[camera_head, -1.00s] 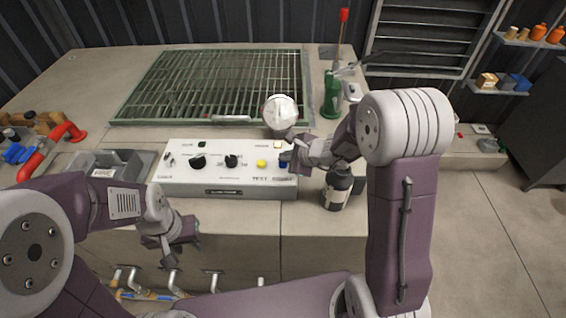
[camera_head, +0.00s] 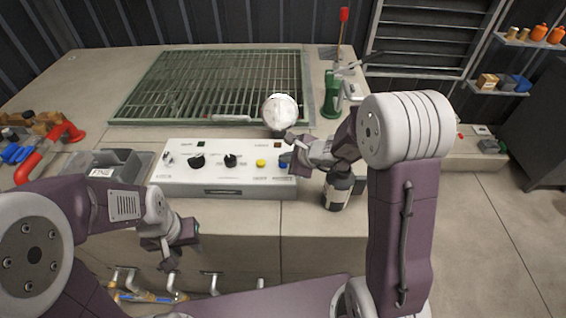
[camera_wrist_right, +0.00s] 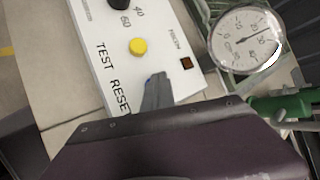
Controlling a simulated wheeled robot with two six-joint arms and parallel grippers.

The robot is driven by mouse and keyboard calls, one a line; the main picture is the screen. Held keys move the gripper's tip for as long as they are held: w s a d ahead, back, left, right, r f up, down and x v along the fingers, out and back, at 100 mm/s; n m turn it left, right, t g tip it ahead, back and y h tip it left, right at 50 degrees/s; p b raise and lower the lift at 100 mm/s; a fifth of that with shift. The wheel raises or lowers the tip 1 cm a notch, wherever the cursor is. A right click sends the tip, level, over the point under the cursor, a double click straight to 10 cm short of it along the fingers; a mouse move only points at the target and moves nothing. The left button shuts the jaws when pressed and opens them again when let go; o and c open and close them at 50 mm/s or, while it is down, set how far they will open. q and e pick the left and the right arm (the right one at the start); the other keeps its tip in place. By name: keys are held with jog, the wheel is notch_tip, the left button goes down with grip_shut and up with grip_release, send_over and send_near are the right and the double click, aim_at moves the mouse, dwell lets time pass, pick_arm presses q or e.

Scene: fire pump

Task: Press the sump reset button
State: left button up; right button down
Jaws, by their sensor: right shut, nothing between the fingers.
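The white control panel (camera_head: 225,190) lies on the bench with dark knobs, a yellow button (camera_head: 261,163) and a blue button (camera_head: 283,164) at its right end. The blue button is partly hidden by my right gripper (camera_head: 288,160), which is shut and empty. In the right wrist view, the right gripper's tips (camera_wrist_right: 156,82) are over the spot by the RESET lettering (camera_wrist_right: 120,95), beside the yellow button (camera_wrist_right: 138,46). I cannot tell whether they touch the blue button. A small square lamp (camera_wrist_right: 186,63) on the panel is dark amber. My left gripper (camera_head: 170,262) hangs before the bench front, its jaws unclear.
A round gauge (camera_head: 280,112) stands behind the panel's right end. A dark bottle (camera_head: 338,188) stands right of the panel, close under my right arm. A grey tray (camera_head: 118,160) and a red pipe (camera_head: 35,160) are to the left. A metal grate (camera_head: 210,85) lies behind.

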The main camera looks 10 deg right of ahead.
aim_at(285, 165)
dwell(0.4)
jog(key=shift+r+p, duration=0.65)
jog(key=shift+r, duration=0.2)
jog(key=shift+r, duration=0.1)
notch_tip(285, 165, up, 5)
jog(key=p, duration=0.4)
dwell(0.4)
